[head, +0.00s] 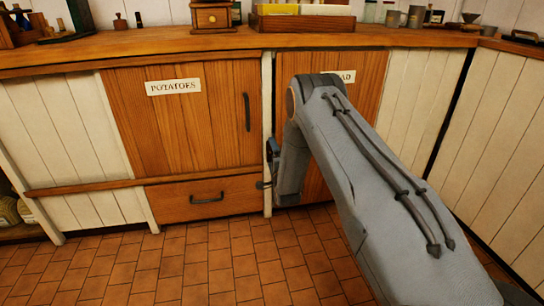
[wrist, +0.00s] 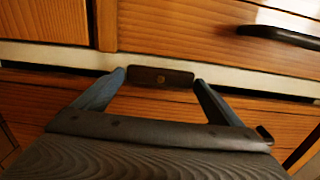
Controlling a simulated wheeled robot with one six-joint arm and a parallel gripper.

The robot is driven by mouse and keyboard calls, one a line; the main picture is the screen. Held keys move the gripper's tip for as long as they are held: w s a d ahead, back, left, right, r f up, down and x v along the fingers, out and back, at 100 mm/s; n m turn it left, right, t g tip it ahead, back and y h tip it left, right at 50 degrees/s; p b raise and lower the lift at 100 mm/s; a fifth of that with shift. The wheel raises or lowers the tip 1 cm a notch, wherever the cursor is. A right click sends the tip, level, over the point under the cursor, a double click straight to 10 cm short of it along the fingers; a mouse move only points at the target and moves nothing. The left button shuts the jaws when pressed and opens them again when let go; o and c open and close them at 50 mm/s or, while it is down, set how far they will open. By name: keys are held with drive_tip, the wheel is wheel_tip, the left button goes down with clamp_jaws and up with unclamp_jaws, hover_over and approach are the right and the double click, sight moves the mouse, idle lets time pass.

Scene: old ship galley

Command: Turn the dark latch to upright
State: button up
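The dark latch (wrist: 161,77), a short dark bar with a small brass-coloured pivot in its middle, is on the white post (wrist: 52,55). Its length runs roughly along the post, which stands vertical in the head view (head: 267,95), so it looks close to upright. My gripper (wrist: 160,78) has one fingertip at each end of the latch, with no clear gap, and appears shut on it. In the head view my gripper (head: 269,168) is against the post, and the latch cannot be made out there.
Left of the post are the potatoes door (head: 180,120) with a dark handle (head: 247,112) and a drawer (head: 225,193) below. My arm hides much of the right-hand door (head: 365,75). The counter (head: 130,46) runs above. The tiled floor (head: 180,265) is clear.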

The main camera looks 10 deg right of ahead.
drive_tip(key=shift+o, duration=0.8)
drive_tip(key=s+p, duration=0.2)
drive_tip(key=s, duration=0.6)
drive_tip(key=shift+w, duration=0.1)
